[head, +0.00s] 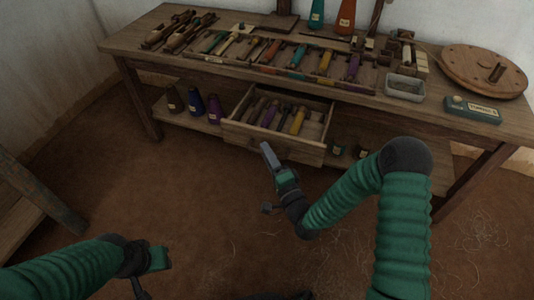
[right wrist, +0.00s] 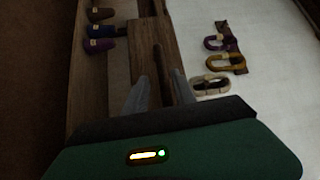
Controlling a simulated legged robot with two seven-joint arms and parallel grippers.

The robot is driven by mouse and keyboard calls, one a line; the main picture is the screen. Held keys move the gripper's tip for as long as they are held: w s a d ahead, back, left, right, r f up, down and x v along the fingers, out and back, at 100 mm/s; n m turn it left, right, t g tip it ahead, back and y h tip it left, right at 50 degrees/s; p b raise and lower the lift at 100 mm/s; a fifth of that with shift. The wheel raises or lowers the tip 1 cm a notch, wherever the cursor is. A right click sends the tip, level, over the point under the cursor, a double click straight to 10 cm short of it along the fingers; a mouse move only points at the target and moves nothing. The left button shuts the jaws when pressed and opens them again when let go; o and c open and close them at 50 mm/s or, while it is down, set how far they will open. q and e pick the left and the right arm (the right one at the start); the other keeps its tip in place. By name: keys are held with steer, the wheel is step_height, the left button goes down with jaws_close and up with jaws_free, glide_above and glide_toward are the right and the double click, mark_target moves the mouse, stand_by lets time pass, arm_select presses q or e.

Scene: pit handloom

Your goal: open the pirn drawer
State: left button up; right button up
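The pirn drawer (head: 246,136) under the table stands pulled out, with several coloured pirns inside it. My right gripper (head: 266,150) is just in front of the drawer's front board, left of its middle. In the right wrist view its two fingers (right wrist: 156,95) stand apart, with a dark bar (right wrist: 160,65) between them against brown wood. I see gaps beside the bar, but contact is hard to judge. My left gripper (head: 150,275) is low at the left, away from the drawer; its fingers are not clear.
The wooden table (head: 470,125) carries rows of pirns, a grey tray (head: 405,87), a round wooden disc (head: 482,68) and a green box (head: 472,109). Coloured cones (head: 195,102) stand on the lower shelf, left of the drawer. The floor in front is mostly clear.

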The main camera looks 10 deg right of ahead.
steer(key=shift+r, duration=0.15)
steer(key=shift+s, duration=0.15)
steer(key=p+v, duration=0.4)
steer(key=v, duration=1.2)
steer(key=shift+s, duration=0.25)
steer(key=shift+f, duration=0.25)
